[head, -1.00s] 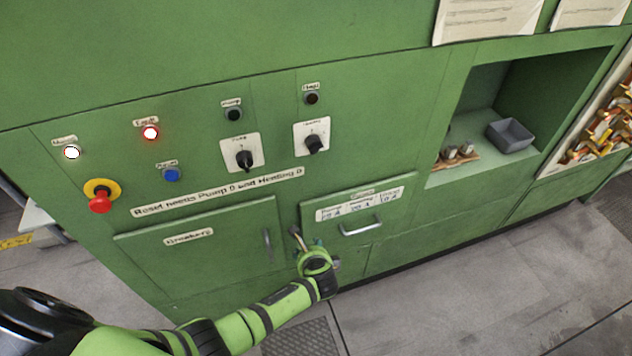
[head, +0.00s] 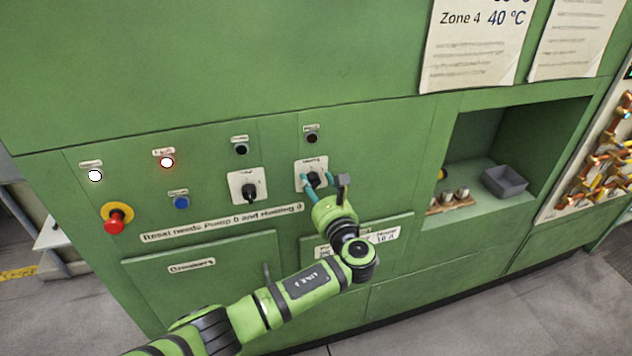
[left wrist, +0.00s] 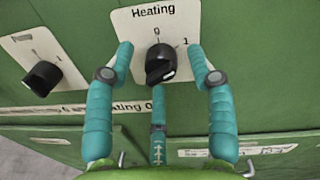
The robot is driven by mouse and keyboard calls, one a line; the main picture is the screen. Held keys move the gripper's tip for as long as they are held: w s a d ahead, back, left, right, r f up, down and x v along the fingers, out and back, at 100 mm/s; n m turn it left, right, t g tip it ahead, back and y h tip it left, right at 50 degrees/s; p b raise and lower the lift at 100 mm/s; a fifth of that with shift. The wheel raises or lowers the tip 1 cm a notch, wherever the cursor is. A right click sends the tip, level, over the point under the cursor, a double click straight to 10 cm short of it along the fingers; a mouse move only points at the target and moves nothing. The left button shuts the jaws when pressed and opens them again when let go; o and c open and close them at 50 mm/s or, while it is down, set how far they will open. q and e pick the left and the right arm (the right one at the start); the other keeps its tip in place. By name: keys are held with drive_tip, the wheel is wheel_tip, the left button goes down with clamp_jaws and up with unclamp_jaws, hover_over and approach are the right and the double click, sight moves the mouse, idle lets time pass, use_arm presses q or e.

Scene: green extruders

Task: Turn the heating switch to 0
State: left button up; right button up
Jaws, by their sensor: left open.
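The heating switch (left wrist: 160,64) is a black rotary knob on a white plate (left wrist: 176,22) labelled Heating, with 0 above it and 1 at its upper right. A white mark shows on the knob's lower right; I cannot tell its exact setting. My left gripper (left wrist: 163,56) is open, with teal fingers to the left and right of the knob and a third below it. I cannot tell whether they touch it. In the head view my left gripper (head: 319,182) is in front of the heating plate (head: 311,164) and hides most of the knob. My right gripper is not seen.
The pump switch (head: 250,189) is left of the heating plate. A red emergency stop (head: 115,218), a blue button (head: 181,202) and lit lamps are further left. An alcove with a grey bin (head: 505,182) is at the right.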

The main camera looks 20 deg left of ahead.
use_arm(q)
drive_tip(key=shift+w+a, duration=0.15)
clamp_jaws()
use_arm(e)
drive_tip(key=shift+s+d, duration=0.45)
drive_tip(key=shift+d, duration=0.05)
use_arm(q)
drive_tip(key=shift+n, duration=0.3)
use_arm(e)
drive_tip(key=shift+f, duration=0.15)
use_arm(q)
drive_tip(key=n+b, duration=0.5)
drive_tip(key=n, duration=0.1)
drive_tip(key=n+b, duration=0.3)
drive_tip(key=shift+a+n, duration=0.1)
drive_tip(key=shift+n, duration=0.3)
drive_tip(key=shift+n+b, duration=0.6)
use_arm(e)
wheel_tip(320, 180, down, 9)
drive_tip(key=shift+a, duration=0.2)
use_arm(q)
drive_tip(key=shift+r, duration=0.1)
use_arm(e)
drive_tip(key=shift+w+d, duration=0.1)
